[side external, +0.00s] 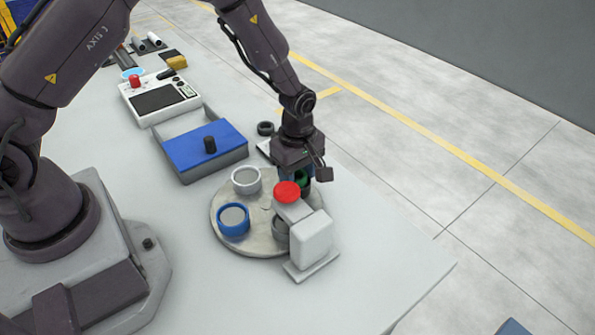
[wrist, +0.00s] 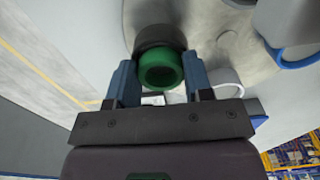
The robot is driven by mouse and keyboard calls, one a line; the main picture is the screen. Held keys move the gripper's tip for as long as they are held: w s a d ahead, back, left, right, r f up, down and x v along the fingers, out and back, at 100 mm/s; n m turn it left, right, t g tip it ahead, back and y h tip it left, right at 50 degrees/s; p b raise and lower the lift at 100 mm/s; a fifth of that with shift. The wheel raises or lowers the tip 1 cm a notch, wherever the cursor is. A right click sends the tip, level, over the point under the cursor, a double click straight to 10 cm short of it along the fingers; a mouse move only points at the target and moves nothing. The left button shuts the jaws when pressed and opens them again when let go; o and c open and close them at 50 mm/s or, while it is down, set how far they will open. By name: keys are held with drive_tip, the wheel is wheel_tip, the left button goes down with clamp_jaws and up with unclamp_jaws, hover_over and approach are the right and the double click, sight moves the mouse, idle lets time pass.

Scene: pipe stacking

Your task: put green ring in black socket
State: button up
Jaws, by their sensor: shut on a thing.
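The green ring (wrist: 160,71) is between the two blue fingers of my gripper (wrist: 158,76), which is shut on it. In the wrist view the black socket (wrist: 160,37) shows just beyond the ring, and the ring overlaps it in the picture. I cannot tell whether the ring touches the socket or sits partly in it. In the side view my gripper (side external: 302,176) points down over the far right part of the round plate (side external: 255,244). There the green ring (side external: 304,179) is partly hidden by the red knob, and the socket is not clearly seen.
A white block device (side external: 311,240) with a red knob (side external: 287,192) stands close in front of my gripper. A blue-topped box (side external: 205,146) stands behind. The table's front right is clear.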

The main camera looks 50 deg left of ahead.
drive_tip(key=shift+f, duration=0.65)
drive_tip(key=o, duration=0.7)
drive_tip(key=shift+o, duration=0.9)
wheel_tip(320, 180, up, 14)
drive_tip(key=shift+f, duration=0.25)
drive_tip(key=s+a+r+m+t, duration=0.25)
drive_tip(key=s+r+m, duration=0.65)
drive_tip(key=r, duration=0.5)
drive_tip(key=s+a+r+m+t, duration=0.1)
drive_tip(key=s+r+m+t, duration=0.2)
drive_tip(key=s+m, duration=0.6)
drive_tip(key=shift+s+r, duration=0.6)
drive_tip(key=shift+s, duration=0.85)
